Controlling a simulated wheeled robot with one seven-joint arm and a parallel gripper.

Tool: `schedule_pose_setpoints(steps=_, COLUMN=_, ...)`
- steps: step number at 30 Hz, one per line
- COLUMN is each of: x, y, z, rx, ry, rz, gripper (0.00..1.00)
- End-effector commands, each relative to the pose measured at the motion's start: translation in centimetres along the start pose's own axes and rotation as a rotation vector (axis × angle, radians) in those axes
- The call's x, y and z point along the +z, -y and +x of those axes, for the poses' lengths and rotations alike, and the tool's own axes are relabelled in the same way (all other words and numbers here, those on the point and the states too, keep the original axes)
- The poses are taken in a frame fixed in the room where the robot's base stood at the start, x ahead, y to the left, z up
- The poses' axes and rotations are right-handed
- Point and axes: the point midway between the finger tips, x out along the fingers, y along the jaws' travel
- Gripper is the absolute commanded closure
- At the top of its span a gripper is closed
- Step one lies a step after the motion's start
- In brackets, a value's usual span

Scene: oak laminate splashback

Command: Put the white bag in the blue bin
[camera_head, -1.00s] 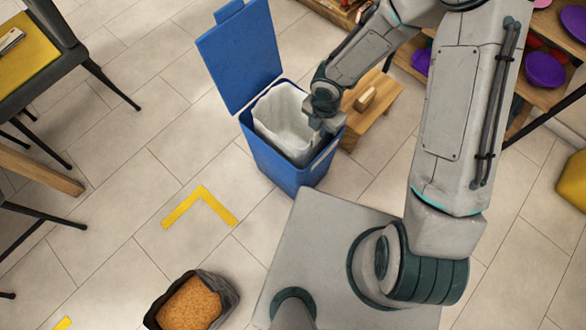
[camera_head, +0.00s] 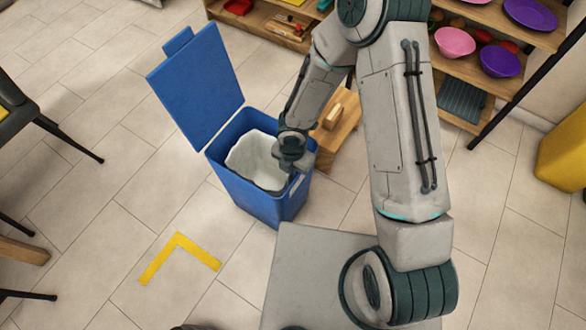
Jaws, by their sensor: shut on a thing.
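The blue bin (camera_head: 247,197) stands on the tiled floor with its blue lid (camera_head: 196,88) swung open at the back left. The white bag (camera_head: 257,160) sits inside the bin's opening, its upper edge below or near the rim. My gripper (camera_head: 291,168) is at the right side of the bin's mouth, shut on the bag's right edge. The fingertips are small here and partly hidden by my wrist.
Wooden shelves (camera_head: 455,62) with bowls are at the back right. A yellow corner mark (camera_head: 180,251) lies on clear floor at the front left. A dark chair (camera_head: 30,118) is at the left edge.

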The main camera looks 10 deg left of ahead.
Motion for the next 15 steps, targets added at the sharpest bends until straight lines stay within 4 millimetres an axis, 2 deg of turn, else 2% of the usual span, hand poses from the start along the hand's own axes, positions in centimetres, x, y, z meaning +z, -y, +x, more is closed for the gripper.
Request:
schedule_pose_setpoints(steps=5, x=-0.02, y=0.01, z=0.45, rx=0.0, ry=0.0, rz=0.0, gripper=1.0)
schedule_pose_setpoints(steps=6, x=-0.01, y=0.01, z=0.27, rx=0.0, ry=0.0, rz=0.0, gripper=0.84)
schedule_pose_setpoints(steps=15, x=-0.02, y=0.01, z=0.15, rx=0.0, ry=-0.001, rz=0.0, gripper=0.84)
